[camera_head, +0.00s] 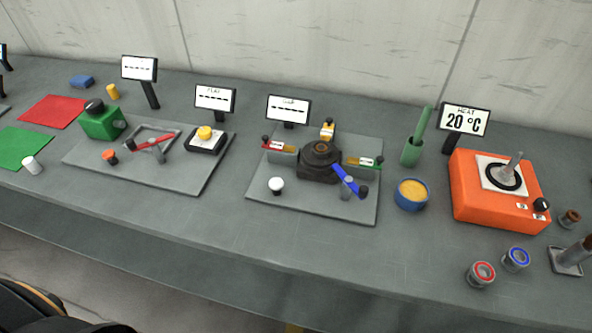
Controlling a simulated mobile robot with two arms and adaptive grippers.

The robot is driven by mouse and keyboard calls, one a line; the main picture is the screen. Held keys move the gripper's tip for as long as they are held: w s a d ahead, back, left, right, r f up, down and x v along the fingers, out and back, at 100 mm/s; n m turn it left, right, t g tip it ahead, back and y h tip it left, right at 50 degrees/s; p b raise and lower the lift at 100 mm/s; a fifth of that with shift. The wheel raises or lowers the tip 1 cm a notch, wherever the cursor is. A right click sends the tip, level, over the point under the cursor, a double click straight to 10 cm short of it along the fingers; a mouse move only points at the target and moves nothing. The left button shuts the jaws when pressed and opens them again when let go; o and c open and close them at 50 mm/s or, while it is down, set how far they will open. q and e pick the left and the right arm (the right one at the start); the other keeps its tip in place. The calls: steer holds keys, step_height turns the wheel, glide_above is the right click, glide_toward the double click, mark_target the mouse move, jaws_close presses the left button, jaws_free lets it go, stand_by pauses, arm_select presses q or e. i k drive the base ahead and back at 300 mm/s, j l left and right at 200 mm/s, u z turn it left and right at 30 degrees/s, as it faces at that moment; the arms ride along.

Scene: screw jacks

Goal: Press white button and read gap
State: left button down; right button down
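The white button (276,184) is a round white cap at the front left of a grey plate (310,210) in the middle of the table. Behind it on the plate is a dark block (319,163) with red, yellow, green and blue arms around it. A display (288,108) stands behind this plate and shows dashes; its small heading is too blurred to read. Nothing touches the white button. Neither of my grippers is in view.
The left plate (185,182) holds a green unit (103,122), an orange button (110,156) and a yellow-topped unit (205,138). An orange heater (475,205) is right, with its display (464,121) reading 20 °C. A blue bowl (411,195) is nearby. The front table strip is clear.

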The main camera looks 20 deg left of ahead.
mark_target(276, 184)
steer(key=j+z, duration=0.2)
steer(key=z, duration=0.3)
steer(key=j+z, duration=0.15)
steer(key=z, duration=0.3)
steer(key=k+j+z, duration=0.1)
steer(key=z, duration=0.4)
steer(key=k+j+z, duration=0.25)
steer(key=k+j, duration=0.25)
steer(key=k+j+z, duration=0.25)
steer(key=k+j, duration=0.35)
steer(key=k+j+z, duration=0.25)
steer(key=k+j, duration=0.2)
steer(key=k, duration=0.15)
